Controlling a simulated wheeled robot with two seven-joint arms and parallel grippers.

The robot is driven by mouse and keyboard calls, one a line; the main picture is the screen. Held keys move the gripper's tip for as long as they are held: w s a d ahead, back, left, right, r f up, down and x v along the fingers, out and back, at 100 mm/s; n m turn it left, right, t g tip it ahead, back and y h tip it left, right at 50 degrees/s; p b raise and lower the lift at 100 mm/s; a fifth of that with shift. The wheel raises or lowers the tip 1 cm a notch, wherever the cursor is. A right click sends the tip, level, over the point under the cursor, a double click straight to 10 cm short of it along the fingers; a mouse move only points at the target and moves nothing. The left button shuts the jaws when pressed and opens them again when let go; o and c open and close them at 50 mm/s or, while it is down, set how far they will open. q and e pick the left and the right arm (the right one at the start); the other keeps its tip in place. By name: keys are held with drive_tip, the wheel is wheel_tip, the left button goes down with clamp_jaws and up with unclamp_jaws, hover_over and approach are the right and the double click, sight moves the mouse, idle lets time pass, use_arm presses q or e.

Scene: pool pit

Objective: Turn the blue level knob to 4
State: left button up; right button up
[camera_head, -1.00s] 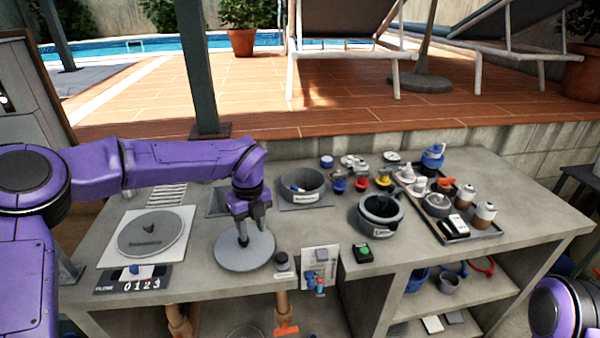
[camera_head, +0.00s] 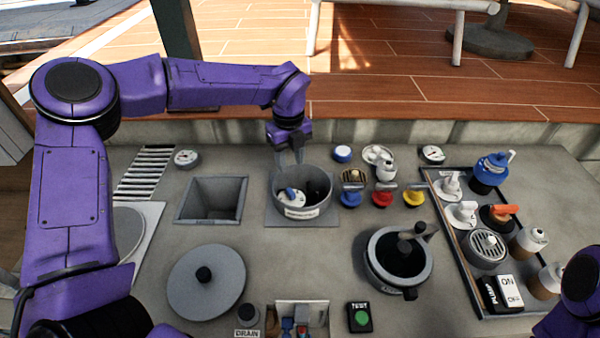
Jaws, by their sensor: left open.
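A blue knob (camera_head: 289,194) sits on a white dial inside a round grey well (camera_head: 302,211) with a label on its front wall. This is probably the level knob; its numbers are too small to read. A dark round shape fills the well's right side. My left gripper (camera_head: 291,157) points down over the back rim of the well, behind the knob. Its two fingers are apart with nothing between them. I cannot tell whether they are inside the rim. My right gripper is out of view; only a purple piece of my right arm shows at the bottom right.
A round grey lid (camera_head: 205,286) lies in front-left of the well. A square opening (camera_head: 212,214) is to its left. Blue, red (camera_head: 382,198) and yellow valves stand close on its right. Further right are a round pot (camera_head: 368,262) and a crowded tray (camera_head: 452,259).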

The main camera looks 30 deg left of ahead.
sight(290, 190)
use_arm(q)
drive_tip(key=f, duration=0.1)
drive_tip(key=s+f+p, duration=0.1)
drive_tip(key=f, duration=0.1)
drive_tip(key=shift+s+f+p, duration=0.3)
drive_tip(key=shift+f, duration=0.05)
drive_tip(key=f, duration=0.2)
drive_tip(key=f+p, duration=0.1)
drive_tip(key=f, duration=0.1)
drive_tip(key=w+f, duration=0.1)
drive_tip(key=f, duration=0.1)
drive_tip(key=shift+s+f, duration=0.1)
drive_tip(key=shift+f, duration=0.1)
drive_tip(key=shift+s+r, duration=0.1)
drive_tip(key=shift+s, duration=0.05)
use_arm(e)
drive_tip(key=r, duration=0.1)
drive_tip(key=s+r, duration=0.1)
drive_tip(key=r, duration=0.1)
use_arm(q)
clamp_jaws()
